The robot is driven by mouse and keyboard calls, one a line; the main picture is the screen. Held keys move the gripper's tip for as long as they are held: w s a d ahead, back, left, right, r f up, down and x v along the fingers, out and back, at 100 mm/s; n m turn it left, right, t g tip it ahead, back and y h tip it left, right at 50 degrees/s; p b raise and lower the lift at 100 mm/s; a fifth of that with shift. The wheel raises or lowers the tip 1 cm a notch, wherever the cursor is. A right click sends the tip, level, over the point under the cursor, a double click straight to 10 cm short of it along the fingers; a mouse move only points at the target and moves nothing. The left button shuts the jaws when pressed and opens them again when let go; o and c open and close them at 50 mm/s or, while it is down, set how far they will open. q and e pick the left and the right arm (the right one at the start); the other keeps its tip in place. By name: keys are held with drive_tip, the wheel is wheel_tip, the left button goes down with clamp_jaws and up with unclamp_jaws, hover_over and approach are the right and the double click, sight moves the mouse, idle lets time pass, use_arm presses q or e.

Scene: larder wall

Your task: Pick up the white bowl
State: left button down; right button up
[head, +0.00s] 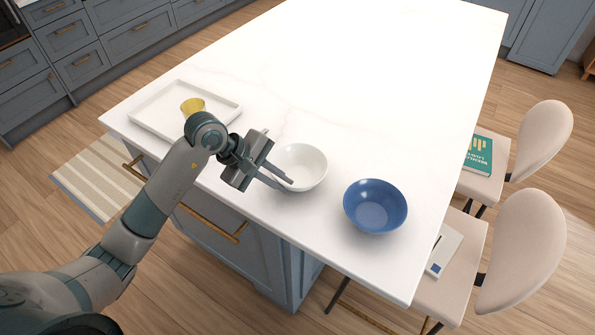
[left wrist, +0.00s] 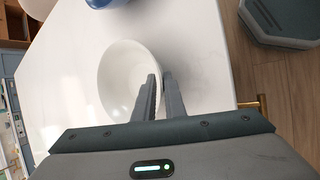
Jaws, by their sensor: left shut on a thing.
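The white bowl (head: 303,166) stands upright on the white countertop, near its front edge. My left gripper (head: 285,184) reaches it from the left, with its fingers at the bowl's near left rim. In the left wrist view, the white bowl (left wrist: 122,75) lies beyond the fingers of my left gripper (left wrist: 160,82), which are close together with the bowl's wall between them. The gripper is shut on the rim. The bowl appears to rest on the counter; I cannot tell whether it is clear of it. My right gripper is not in view.
A blue bowl (head: 375,206) stands just right of the white bowl. A white tray (head: 150,117) with a yellow cup (head: 192,106) is at the left. Chairs (head: 525,245) line the right side, with a green book (head: 477,153) on one. The far countertop (head: 360,70) is clear.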

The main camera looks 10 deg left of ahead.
use_arm(q)
drive_tip(key=shift+r, duration=0.15)
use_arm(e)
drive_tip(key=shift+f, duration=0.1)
